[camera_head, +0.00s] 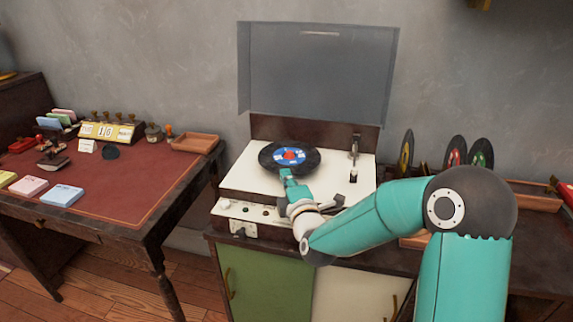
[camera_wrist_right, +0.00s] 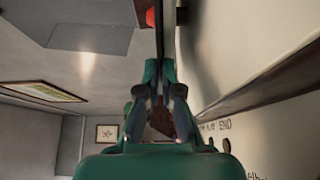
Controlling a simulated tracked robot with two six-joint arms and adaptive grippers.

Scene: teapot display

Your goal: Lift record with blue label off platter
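The black record with a blue and white label and a red centre (camera_head: 290,157) is over the record player's white deck (camera_head: 245,172). The platter under it is hidden, so I cannot tell whether the record touches it. My right gripper (camera_head: 287,174) is at the record's front edge. In the right wrist view the fingers of the right gripper (camera_wrist_right: 166,88) close around a thin dark edge, the record seen edge-on (camera_wrist_right: 166,35). My left gripper is not in view.
The player's lid (camera_head: 317,70) stands open behind. The tonearm (camera_head: 354,150) is right of the record. Several records (camera_head: 406,152) stand upright at the right. A desk (camera_head: 110,190) with stamps, cards and a calendar (camera_head: 106,131) is at the left.

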